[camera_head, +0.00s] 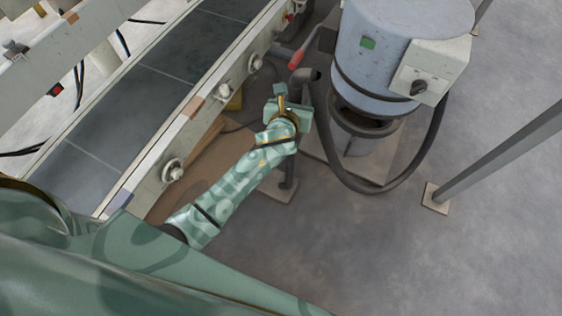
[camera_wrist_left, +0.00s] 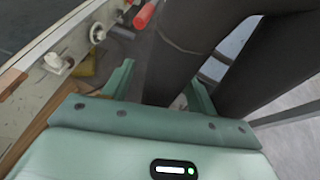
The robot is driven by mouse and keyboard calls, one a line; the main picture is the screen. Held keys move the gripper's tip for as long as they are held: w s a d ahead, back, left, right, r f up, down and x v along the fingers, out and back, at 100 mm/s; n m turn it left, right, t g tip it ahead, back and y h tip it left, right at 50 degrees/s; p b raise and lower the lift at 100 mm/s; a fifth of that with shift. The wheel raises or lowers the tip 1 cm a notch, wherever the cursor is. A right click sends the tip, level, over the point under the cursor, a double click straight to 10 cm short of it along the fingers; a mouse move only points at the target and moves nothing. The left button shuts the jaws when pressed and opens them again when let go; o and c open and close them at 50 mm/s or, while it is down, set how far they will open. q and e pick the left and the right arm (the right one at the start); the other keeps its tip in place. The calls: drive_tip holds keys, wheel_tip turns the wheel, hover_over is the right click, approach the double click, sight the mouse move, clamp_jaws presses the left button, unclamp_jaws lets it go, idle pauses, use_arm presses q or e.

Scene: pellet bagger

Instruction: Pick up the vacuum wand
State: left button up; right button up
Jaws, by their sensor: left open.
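The vacuum wand (camera_head: 306,76) is a dark tube with a bent top, standing roughly upright beside the vacuum unit in the head view. Its lower part (camera_head: 289,178) shows below my arm, over a small floor plate. My left gripper (camera_head: 291,104) is open at the wand's upper part and hides some of it. In the left wrist view the thick dark tube of the wand (camera_wrist_left: 176,50) shows between the two fingers of my left gripper (camera_wrist_left: 160,75). I cannot tell whether the fingers touch it. My right gripper is not in view.
A blue-grey vacuum unit (camera_head: 385,45) stands at the upper right, with a black hose (camera_head: 345,178) looping below it. A conveyor (camera_head: 150,92) runs along the left, with a red handle (camera_head: 296,60) near its side. A metal post (camera_head: 490,155) stands at right. Floor is clear at lower right.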

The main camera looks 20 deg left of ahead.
use_arm(q)
drive_tip(key=shift+w+f, duration=0.45)
drive_tip(key=shift+w, duration=0.05)
drive_tip(key=shift+w+r, duration=0.1)
drive_tip(key=shift+r, duration=0.2)
drive_tip(key=c, duration=1.2)
drive_tip(key=shift+o, duration=0.2)
